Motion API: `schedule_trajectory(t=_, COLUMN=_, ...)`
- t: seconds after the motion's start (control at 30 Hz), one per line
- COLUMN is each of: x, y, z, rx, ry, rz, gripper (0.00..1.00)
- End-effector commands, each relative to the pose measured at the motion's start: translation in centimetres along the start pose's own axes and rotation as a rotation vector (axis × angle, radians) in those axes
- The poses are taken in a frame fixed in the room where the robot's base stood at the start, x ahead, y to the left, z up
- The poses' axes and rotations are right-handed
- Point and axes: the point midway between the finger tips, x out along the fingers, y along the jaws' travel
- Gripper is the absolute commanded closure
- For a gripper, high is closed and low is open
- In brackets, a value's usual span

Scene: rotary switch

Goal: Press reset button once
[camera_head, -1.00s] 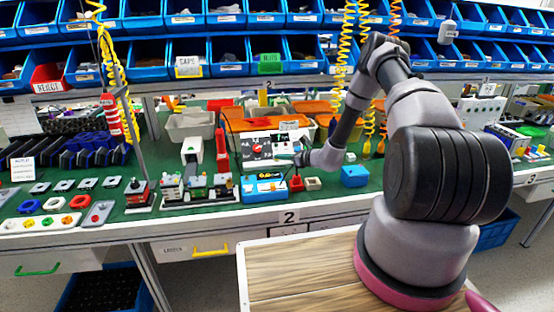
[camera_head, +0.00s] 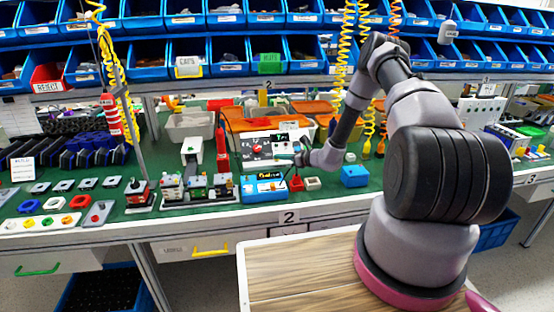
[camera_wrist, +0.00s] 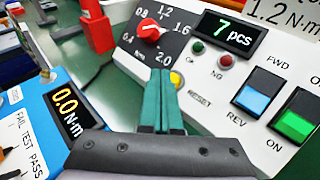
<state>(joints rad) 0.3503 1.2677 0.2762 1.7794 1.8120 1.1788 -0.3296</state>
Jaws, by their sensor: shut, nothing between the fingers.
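The white control panel (camera_wrist: 135,45) fills the upper right of the wrist view. It also shows in the head view (camera_head: 250,161). The yellow reset button (camera_wrist: 177,80) is partly covered by my fingers, with the RESET label (camera_wrist: 200,98) below right. My gripper (camera_wrist: 163,72) is shut and empty, its green fingertips just beside the button in the picture. I cannot tell whether they touch it. In the head view my gripper (camera_head: 299,158) is small at the panel's right side. The display (camera_wrist: 234,34) reads 7 pcs.
A red rotary knob (camera_wrist: 150,30) sits above the fingertips. Green (camera_wrist: 197,47) and red (camera_wrist: 225,60) lamps, a blue switch (camera_wrist: 256,92) and a green switch (camera_wrist: 297,121) lie right. A blue device (camera_wrist: 40,112) reading 0.0 N·m stands lower left.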

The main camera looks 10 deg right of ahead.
Motion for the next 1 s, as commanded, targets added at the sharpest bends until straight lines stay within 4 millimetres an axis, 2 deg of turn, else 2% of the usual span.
schedule_trajectory(t=1.0, x=0.59, y=-0.42, z=-0.43, rx=0.000, ry=0.000, rz=0.000, gripper=1.00)
